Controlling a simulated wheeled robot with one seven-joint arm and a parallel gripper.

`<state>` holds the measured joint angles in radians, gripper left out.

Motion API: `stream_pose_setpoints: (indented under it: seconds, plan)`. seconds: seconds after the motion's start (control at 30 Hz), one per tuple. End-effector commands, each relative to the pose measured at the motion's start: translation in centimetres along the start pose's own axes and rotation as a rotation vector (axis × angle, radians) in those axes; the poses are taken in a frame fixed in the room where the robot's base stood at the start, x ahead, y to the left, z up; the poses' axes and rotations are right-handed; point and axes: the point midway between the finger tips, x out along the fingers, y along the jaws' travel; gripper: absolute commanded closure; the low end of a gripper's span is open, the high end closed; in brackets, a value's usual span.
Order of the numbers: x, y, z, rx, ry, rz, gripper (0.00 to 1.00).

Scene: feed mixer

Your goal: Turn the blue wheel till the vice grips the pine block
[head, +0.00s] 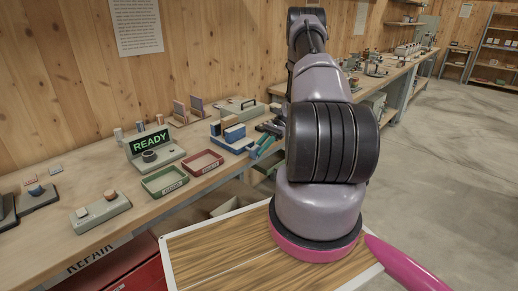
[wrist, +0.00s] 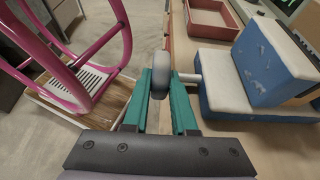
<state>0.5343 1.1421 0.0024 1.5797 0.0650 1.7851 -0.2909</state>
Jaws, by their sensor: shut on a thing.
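In the wrist view my gripper (wrist: 161,88) has its two green fingers on either side of a grey, rounded wheel (wrist: 161,70), shut on it. The wheel looks grey here, not blue. A short pale shaft (wrist: 188,77) runs right from it to the blue vice (wrist: 265,98), which has worn, pale grey tops. In the head view the vice (head: 235,138) stands on the bench left of my arm, with the green fingers (head: 263,146) beside it. The wheel is hidden there. I cannot clearly make out the pine block or whether the jaws touch it.
A red tray (head: 202,163) and a green tray (head: 164,181) lie on the bench, left of the vice. A grey device with a "READY" sign (head: 150,141) stands behind them. More bench clutter lies further along. The floor at right is clear.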

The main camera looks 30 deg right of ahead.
Motion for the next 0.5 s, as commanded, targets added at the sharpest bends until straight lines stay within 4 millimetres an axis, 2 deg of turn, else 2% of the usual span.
stream_pose_setpoints:
  seconds: [0.2,0.5]
  plan:
    - [0.01,-0.01,-0.43,-0.001,-0.129,-0.003,1.0]
    - [0.09,0.01,-0.56,0.0,-0.215,-0.001,1.0]
